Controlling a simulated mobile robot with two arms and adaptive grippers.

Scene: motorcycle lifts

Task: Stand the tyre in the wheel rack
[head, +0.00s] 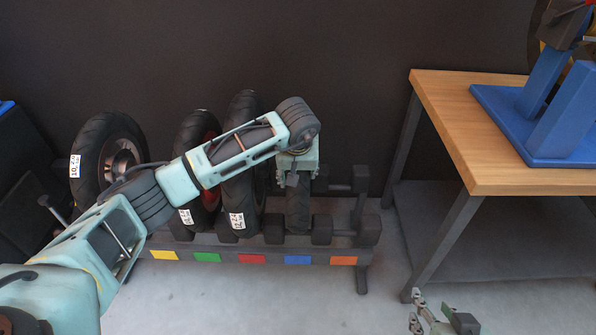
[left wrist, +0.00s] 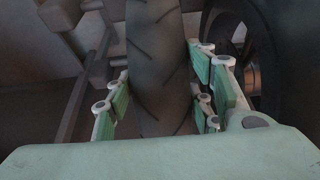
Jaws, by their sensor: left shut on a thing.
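My left gripper (head: 297,172) points down and is shut on a dark tyre (head: 298,208). In the left wrist view the finger pads (left wrist: 208,75) lie on both sides of the tyre's tread (left wrist: 157,60). The tyre stands upright in the wheel rack (head: 320,258), between two black blocks, in line with the blue label (head: 298,260). Whether its bottom bears on the rack cannot be told. My right gripper (head: 440,320) shows only partly at the bottom edge, away from the rack; its opening is unclear.
Other wheels stand to the left: one with a silver hub (head: 105,160), one with a red rim (head: 193,165) and a dark one (head: 240,185). The place above the orange label (head: 343,261) is empty. A wooden-topped table (head: 480,150) with a blue stand (head: 540,135) is at right.

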